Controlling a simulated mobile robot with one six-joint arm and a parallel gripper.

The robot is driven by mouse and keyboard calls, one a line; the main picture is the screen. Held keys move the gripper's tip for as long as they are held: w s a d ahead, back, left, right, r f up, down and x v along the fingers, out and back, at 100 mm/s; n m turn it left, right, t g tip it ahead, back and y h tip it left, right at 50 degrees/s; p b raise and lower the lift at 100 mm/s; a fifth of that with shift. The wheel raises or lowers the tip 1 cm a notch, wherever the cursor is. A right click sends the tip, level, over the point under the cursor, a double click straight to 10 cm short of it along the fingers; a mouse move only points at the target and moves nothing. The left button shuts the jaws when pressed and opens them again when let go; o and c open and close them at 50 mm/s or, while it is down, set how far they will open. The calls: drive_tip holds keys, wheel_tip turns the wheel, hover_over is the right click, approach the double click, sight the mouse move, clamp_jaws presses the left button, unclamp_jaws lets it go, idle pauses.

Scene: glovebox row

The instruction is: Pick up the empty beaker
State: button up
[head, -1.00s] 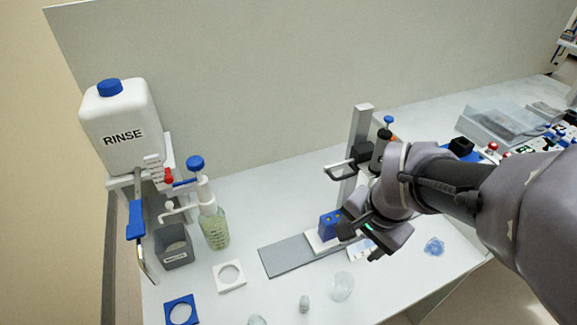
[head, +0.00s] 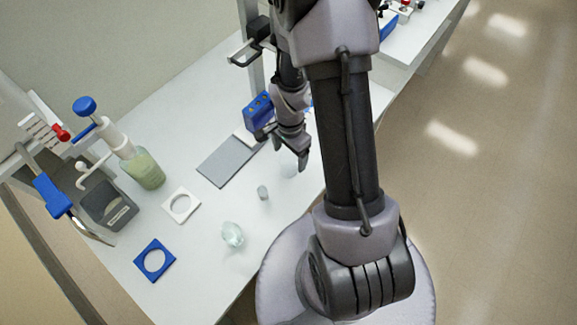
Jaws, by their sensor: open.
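A clear, empty-looking beaker (head: 289,170) stands on the white bench in the head view, just below my gripper and partly hidden by a finger. My gripper (head: 284,149) is open, with its fingers pointing down over the bench. I cannot tell how high it is above the beaker; nothing shows between the fingers. A second clear glass vessel (head: 232,236) stands nearer the bench's front edge; I cannot tell whether it holds anything. A taller beaker with pale green contents (head: 146,170) stands at the left under a blue-capped dispenser.
A small grey item (head: 263,192) lies between the two clear vessels. A grey plate (head: 226,160), a white holed square (head: 181,206) and a blue holed square (head: 155,261) lie to the left.

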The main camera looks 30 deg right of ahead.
sight(289, 161)
wheel_tip(289, 161, down, 4)
drive_tip(key=shift+w+a+f+b, duration=0.1)
drive_tip(key=shift+f+b, duration=0.05)
drive_tip(key=shift+b, duration=0.6)
drive_tip(key=shift+c, duration=0.6)
drive_tip(key=c, duration=1.3)
